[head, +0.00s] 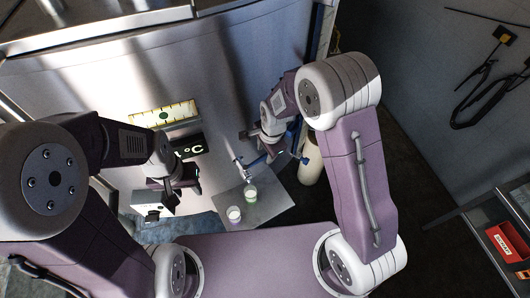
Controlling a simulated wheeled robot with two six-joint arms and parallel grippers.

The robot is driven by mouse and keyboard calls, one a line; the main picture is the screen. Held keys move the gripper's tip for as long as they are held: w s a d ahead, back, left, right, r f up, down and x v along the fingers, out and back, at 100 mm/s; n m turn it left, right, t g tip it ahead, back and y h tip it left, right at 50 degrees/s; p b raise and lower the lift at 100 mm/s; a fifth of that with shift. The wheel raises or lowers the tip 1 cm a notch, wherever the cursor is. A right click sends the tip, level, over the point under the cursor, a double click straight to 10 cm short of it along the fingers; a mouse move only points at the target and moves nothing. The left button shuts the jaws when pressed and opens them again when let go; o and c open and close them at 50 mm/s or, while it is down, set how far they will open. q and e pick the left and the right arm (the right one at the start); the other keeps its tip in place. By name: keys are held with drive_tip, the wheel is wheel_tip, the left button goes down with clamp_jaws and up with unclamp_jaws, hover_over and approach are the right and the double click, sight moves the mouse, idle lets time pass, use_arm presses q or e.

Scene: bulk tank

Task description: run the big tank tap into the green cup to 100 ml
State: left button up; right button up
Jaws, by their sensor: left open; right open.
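The big tank (230,70) fills the back with its shiny metal wall. A metal tap (238,162) with a blue part (257,161) sticks out low on the wall, above a small metal shelf (268,207). The green cup (251,194), pale with a green tint, stands upright on the shelf below and slightly right of the tap. My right gripper (287,155) is open, right of the tap and above the shelf; its fingers are small and partly hidden. My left gripper (182,187) is open and empty, left of the shelf. The cup's fill level is too small to read.
A second, whitish cup (234,214) stands on the shelf, left of the green cup. A black °C display (190,148) and a yellow-edged gauge (163,113) are on the wall. A red bin (506,242) is far right.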

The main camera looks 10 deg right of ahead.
sight(262, 158)
drive_tip(key=f, duration=0.2)
drive_tip(key=shift+w+a+f, duration=0.2)
drive_tip(key=shift+w+f, duration=0.05)
drive_tip(key=shift+f, duration=0.1)
drive_tip(key=shift+s, duration=0.1)
clamp_jaws()
idle(1.0)
